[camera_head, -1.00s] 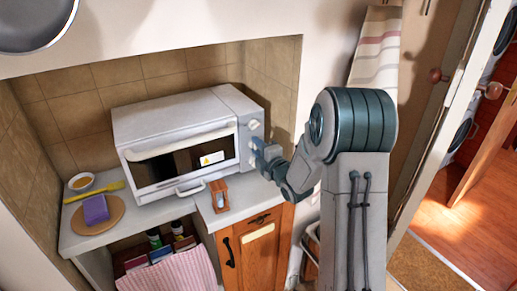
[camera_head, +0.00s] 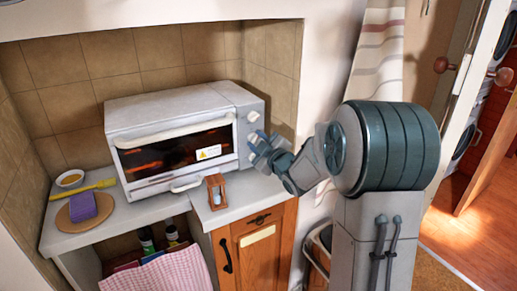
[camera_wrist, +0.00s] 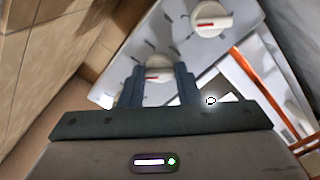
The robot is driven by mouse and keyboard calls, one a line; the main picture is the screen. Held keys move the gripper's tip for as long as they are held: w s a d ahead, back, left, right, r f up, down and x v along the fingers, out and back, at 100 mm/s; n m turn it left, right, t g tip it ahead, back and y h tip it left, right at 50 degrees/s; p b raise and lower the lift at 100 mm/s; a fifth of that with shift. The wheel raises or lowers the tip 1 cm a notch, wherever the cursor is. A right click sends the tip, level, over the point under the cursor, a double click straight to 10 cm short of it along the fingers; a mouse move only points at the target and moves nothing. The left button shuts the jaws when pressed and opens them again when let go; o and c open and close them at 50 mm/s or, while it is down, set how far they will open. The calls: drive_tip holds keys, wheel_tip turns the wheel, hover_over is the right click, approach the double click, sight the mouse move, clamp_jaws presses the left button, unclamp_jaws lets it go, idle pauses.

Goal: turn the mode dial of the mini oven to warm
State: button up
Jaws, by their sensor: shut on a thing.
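The white mini oven (camera_head: 170,112) stands on the counter in the tiled alcove, its control panel on the right. Its window (camera_head: 170,150) glows orange-red. My gripper (camera_head: 260,145) is at the panel, hiding part of it. In the wrist view, my gripper (camera_wrist: 159,84) is shut on a white dial (camera_wrist: 157,65) with a red mark, one finger on either side. A second white dial (camera_wrist: 212,20) with a red mark lies beyond, apart from the fingers. The panel markings are too small to read, so I cannot tell which setting the held dial points to.
An hourglass (camera_head: 217,191) in a wooden frame stands on the counter close in front of the oven. A purple sponge (camera_head: 83,206) on a round board and a small bowl (camera_head: 70,179) are at left. The tiled alcove wall (camera_head: 272,70) rises close to the right of the oven.

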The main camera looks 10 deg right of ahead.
drive_tip(key=shift+m+b, duration=0.45)
drive_tip(key=shift+m, duration=1.05)
drive_tip(key=o, duration=1)
drive_tip(key=shift+c, duration=0.2)
drive_tip(key=b+v, duration=0.1)
drive_tip(key=v, duration=1.2)
drive_tip(key=shift+s, duration=0.35)
drive_tip(key=shift+d+r, duration=0.1)
drive_tip(key=shift+d, duration=0.1)
